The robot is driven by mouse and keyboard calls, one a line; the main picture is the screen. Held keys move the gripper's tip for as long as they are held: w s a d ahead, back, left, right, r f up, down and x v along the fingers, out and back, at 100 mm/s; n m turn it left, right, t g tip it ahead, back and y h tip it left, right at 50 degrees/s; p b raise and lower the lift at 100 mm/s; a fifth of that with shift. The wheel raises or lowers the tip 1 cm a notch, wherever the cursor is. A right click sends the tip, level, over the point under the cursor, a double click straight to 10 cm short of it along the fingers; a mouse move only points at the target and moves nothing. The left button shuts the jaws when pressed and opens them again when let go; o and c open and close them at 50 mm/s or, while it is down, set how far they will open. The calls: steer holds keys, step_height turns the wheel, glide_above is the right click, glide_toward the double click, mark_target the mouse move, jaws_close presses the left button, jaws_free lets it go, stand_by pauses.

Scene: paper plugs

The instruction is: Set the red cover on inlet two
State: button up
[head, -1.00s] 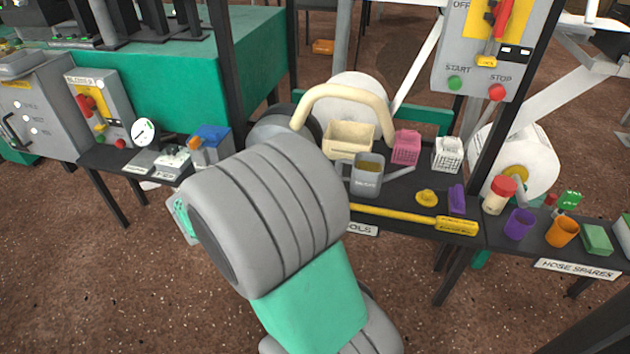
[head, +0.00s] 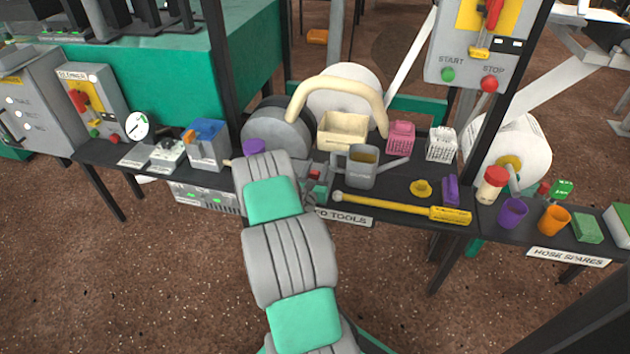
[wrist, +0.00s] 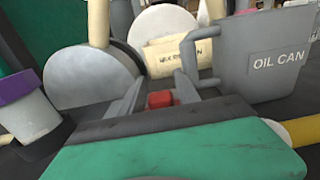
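My gripper (head: 318,172) is low over the table, left of the oil can, with its base hidden behind my arm. In the wrist view its two grey fingers (wrist: 160,88) stand apart. A small red piece (wrist: 160,99), perhaps the red cover, shows between them; it also shows in the head view (head: 315,175). I cannot tell whether the fingers touch it or whether it rests on something behind. No inlet marked two can be made out in either view.
The grey oil can (head: 362,168) stands close right of my gripper. A purple-topped white container (wrist: 28,105) is to the left. A cream bin (head: 343,132) and grey reel (head: 277,132) stand behind. A yellow-handled tool (head: 400,207) lies at the table's front.

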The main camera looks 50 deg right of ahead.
steer(key=shift+w+d, duration=0.15)
steer(key=shift+d, duration=0.1)
jaws_close()
stand_by(0.4)
